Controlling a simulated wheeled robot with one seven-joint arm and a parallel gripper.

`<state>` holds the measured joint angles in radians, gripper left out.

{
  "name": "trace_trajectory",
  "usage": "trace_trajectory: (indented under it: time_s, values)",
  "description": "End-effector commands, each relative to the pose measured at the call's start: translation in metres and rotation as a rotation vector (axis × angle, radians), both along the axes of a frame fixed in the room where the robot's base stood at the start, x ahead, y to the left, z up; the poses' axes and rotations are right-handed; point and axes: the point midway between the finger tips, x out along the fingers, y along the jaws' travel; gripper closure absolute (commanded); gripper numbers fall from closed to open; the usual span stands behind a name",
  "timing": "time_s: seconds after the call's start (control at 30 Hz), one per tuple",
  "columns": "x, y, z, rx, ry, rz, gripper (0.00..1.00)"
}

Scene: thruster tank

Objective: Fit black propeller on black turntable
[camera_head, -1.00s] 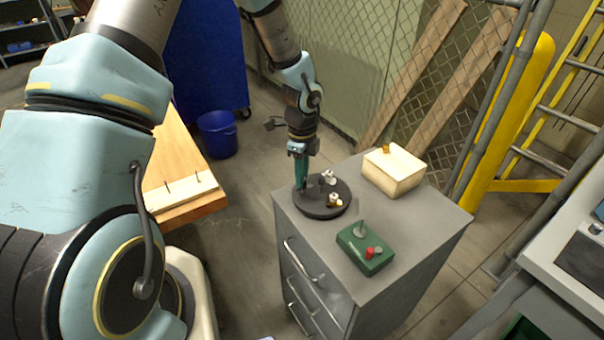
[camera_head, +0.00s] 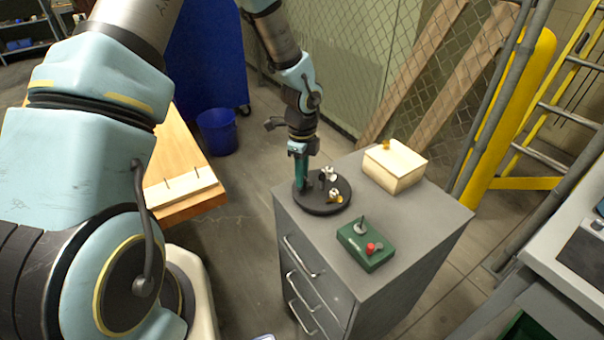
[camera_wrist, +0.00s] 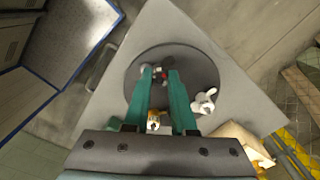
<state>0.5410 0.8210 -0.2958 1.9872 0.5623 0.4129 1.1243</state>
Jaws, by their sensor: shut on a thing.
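The black turntable (camera_head: 317,208) is a round dark disc on top of a grey cabinet. It also shows in the wrist view (camera_wrist: 197,62). My gripper (camera_wrist: 161,76) has teal fingers that reach down over the disc, at its left side in the head view (camera_head: 302,184). They are shut on a small dark thing with a bit of red, which I take to be the black propeller (camera_wrist: 165,66). It is mostly hidden between the fingertips, so I cannot tell whether it is seated. A white propeller (camera_wrist: 205,101) and a white-and-orange piece (camera_head: 336,196) are on the disc.
A green control box (camera_head: 362,250) with a lever and red knob stands on the cabinet (camera_head: 420,232) in front of the turntable. A cream box (camera_head: 396,168) stands behind it to the right. A wooden bench (camera_head: 180,150) and blue bucket (camera_head: 218,133) are left.

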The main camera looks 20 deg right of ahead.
Motion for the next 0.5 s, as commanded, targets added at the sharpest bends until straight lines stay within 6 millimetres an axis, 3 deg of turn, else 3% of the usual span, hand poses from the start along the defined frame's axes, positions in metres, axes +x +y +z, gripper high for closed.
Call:
trace_trajectory:
  time_s: [0.5]
  values:
    - [-0.0001,-0.0001,-0.0063,0.000,0.000,0.000,1.00]
